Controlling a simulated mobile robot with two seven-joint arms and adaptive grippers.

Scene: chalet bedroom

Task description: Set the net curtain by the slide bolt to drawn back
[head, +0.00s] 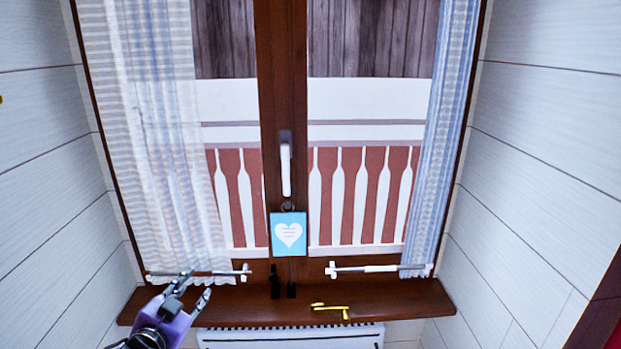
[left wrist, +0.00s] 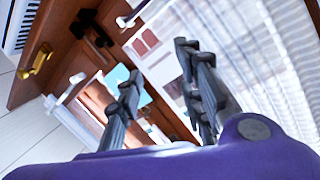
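A pale striped net curtain (head: 160,130) hangs over much of the left window pane, in folds, to a rod (head: 205,273) at its foot. A bluish net curtain (head: 440,150) is bunched narrow at the right pane's outer edge. I cannot tell for sure which fitting is the slide bolt; small dark fittings (head: 275,282) sit low at the middle of the frame. My left gripper (head: 194,285) is at the left curtain's lower edge, fingers apart. In the left wrist view its fingers (left wrist: 160,65) are open, with the curtain (left wrist: 240,45) beyond them. My right gripper is out of view.
A blue heart card (head: 288,234) hangs below the white window handle (head: 286,170). A yellow object (head: 331,309) lies on the wooden sill (head: 390,300), above a white radiator (head: 290,338). A second rod (head: 375,268) crosses the right pane's foot.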

